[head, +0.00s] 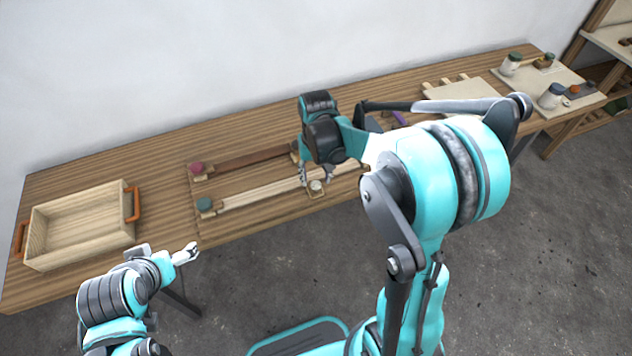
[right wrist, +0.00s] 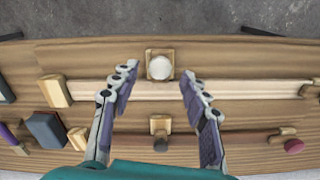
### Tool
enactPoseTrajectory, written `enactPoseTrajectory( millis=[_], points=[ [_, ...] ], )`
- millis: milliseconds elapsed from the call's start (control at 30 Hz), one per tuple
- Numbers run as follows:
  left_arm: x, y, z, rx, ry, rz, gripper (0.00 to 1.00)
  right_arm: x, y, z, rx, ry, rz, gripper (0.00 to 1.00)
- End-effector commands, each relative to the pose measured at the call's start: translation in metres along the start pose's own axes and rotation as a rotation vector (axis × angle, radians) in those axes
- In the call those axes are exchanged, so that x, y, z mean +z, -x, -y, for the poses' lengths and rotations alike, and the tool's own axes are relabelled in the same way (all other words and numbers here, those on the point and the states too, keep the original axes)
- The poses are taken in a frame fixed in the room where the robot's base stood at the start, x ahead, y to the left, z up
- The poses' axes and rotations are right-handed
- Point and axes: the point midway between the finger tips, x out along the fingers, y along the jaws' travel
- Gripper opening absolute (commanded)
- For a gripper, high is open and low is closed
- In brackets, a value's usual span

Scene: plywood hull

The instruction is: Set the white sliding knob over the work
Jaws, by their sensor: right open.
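The white knob (right wrist: 159,67) sits on a square wooden slider on the pale rail (right wrist: 230,90) in the right wrist view. In the head view the white knob (head: 316,186) shows just below my right gripper's fingertips. My right gripper (right wrist: 159,74) is open and empty. Its fingers point toward the knob, one to each side, with gaps. In the head view my right gripper (head: 315,178) hangs over the pale rail (head: 260,191) and its arm hides the rail's right end. My left gripper (head: 187,253) is off the table's front edge, far from the rails.
Behind lies a dark rail (head: 252,157) with a pink knob (head: 195,168) near its left end. A teal knob (head: 205,203) is at the pale rail's left end. A wooden box (head: 80,225) stands left. Jars (head: 510,65) stand right. A blue-grey block (right wrist: 45,130) is near the rails.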

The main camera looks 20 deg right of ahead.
Motion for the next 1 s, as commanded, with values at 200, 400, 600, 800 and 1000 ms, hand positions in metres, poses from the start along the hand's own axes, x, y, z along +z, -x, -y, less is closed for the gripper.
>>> enactPoseTrajectory(
  millis=[200, 400, 600, 800, 1000],
  points=[
    [0.004, -0.006, 0.000, 0.000, 0.000, 0.000, 0.87, 0.000, -0.019, 0.000, 0.000, 0.000, -0.001, 0.46],
    [0.004, -0.005, 0.000, 0.000, 0.000, 0.000, 0.87, 0.000, -0.019, 0.000, 0.000, 0.000, -0.001, 0.46],
    [0.004, -0.005, 0.000, 0.000, 0.000, 0.000, 0.87, 0.000, -0.019, 0.000, 0.000, 0.000, -0.001, 0.09],
    [0.004, -0.005, 0.000, 0.000, 0.000, 0.000, 0.87, -0.001, -0.019, 0.000, 0.000, 0.000, -0.001, 0.00],
    [0.004, -0.005, 0.000, 0.000, 0.000, 0.000, 0.87, -0.023, -0.019, 0.005, 0.000, 0.000, -0.001, 0.00]
  ],
)
